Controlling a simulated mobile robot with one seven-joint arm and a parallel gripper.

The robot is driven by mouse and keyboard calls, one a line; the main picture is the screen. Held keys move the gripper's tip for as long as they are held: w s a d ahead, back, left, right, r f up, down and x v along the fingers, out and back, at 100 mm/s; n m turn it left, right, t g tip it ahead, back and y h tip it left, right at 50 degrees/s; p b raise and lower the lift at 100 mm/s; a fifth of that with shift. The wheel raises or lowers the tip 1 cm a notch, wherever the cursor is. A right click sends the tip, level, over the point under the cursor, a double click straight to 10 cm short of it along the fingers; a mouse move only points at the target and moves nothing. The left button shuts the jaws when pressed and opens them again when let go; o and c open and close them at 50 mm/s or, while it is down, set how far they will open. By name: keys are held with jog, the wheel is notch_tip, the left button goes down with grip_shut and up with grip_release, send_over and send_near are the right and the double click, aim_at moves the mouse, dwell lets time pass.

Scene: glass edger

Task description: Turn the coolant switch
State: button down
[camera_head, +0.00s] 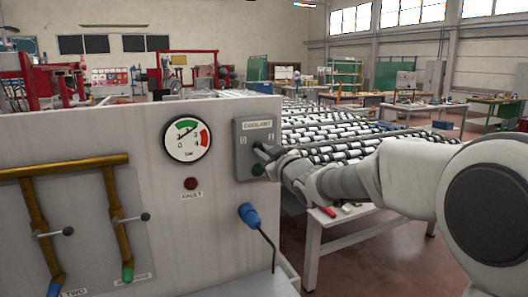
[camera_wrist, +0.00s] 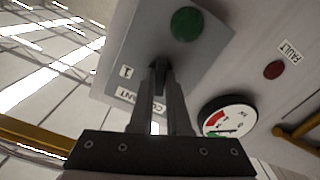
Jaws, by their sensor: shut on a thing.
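The coolant switch is a dark knob (camera_wrist: 159,82) on a grey box (camera_head: 247,129) labelled COOLANT, at the right end of the machine's front panel. The box carries 0 and 1 marks and a green round lamp or button (camera_wrist: 186,24) below the knob. My gripper (camera_wrist: 160,76) is shut on the knob, its fingers on either side of it in the wrist view. In the head view my gripper (camera_head: 264,152) reaches the box from the right and hides most of the knob. Which mark the knob points to cannot be told.
A pressure gauge (camera_head: 187,139) and red FAULT lamp (camera_head: 190,184) sit left of the box. A blue-handled lever (camera_head: 249,215) juts out below. Brass pipes (camera_head: 75,168) with valve handles run at far left. A roller table (camera_head: 330,131) stands behind my arm.

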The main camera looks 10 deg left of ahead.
jog(key=m+p, duration=0.1)
jog(key=m, duration=0.5)
jog(key=m+p, duration=0.2)
jog(key=m, duration=0.4)
jog(key=shift+m, duration=0.3)
dwell(0.4)
jog(key=c, duration=0.9)
grip_release()
jog(key=v, duration=1.7)
jog(key=shift+s+d, duration=0.15)
